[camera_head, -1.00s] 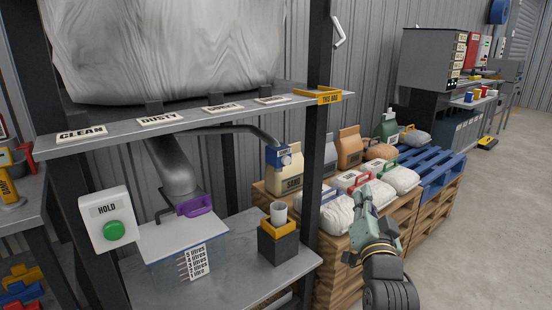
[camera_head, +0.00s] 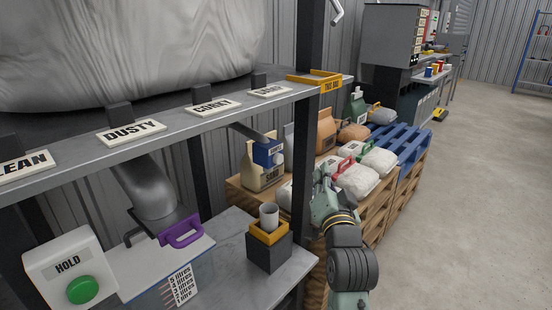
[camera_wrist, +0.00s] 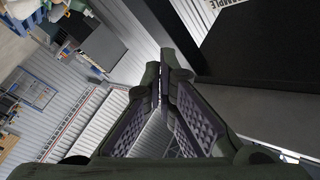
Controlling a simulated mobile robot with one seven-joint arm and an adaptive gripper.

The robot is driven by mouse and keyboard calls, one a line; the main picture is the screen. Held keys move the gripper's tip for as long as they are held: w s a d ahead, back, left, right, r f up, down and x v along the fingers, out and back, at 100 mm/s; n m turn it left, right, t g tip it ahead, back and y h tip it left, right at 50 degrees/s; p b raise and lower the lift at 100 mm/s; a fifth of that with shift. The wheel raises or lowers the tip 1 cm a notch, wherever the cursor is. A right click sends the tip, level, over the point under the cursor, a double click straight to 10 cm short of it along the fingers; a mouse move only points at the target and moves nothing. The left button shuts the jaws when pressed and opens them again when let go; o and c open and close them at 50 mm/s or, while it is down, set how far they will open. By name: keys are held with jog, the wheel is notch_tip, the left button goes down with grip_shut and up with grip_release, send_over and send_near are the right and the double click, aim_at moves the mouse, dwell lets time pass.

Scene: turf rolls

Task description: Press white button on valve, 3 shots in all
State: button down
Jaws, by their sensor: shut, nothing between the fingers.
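The valve (camera_head: 267,152) is a small blue box with a white label on the end of a grey pipe under the shelf. Its white button (camera_head: 278,158) looks like a small pale knob on its right side. A white cup (camera_head: 269,216) stands below the valve in a yellow-rimmed dark holder. My gripper (camera_head: 322,178) is to the right of the valve, beyond the dark post and apart from the valve. In the wrist view my gripper (camera_wrist: 163,75) has its fingertips together with nothing between them. The valve is not clearly seen in the wrist view.
A dark post (camera_head: 308,130) stands between my arm and the bench. A HOLD box with a green button (camera_head: 84,290) is at lower left. A purple handle (camera_head: 182,231) sits under the wide chute. Bags lie on pallets (camera_head: 400,148) behind; the floor at right is clear.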

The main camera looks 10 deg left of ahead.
aim_at(278, 159)
jog(key=w+a+p, duration=0.2)
jog(key=w+a, duration=0.3)
jog(key=a, duration=0.2)
dwell(0.5)
jog(key=shift+w+a, duration=0.15)
jog(key=shift+a, duration=0.05)
dwell(1.2)
jog(key=shift+w+a, duration=0.2)
jog(key=shift+w+a+p, duration=0.3)
jog(key=shift+a+p, duration=0.2)
dwell(1.3)
jog(key=shift+s+d, duration=0.55)
jog(key=shift+d, duration=0.25)
